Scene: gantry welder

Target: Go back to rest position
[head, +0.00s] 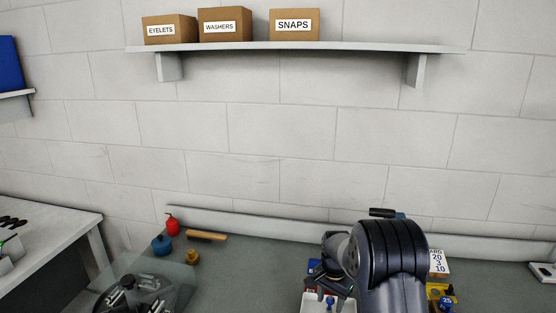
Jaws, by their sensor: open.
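My arm rises at the bottom right of the head view, its dark ribbed link covering part of the bench. My gripper (330,287) is low beside it, small and partly hidden, over a white tray (316,306). Its jaws are open and I see nothing held between them. A small blue item (330,301) shows at the tray, below the jaws; I cannot tell whether they touch.
The grey bench (240,270) has free room left of the tray. A red oil can (172,224), a blue pot (161,244), a brass piece (192,256) and a clear-sided container (145,290) stand left. A number card (439,262) stands right. A shelf (300,47) holds labelled boxes.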

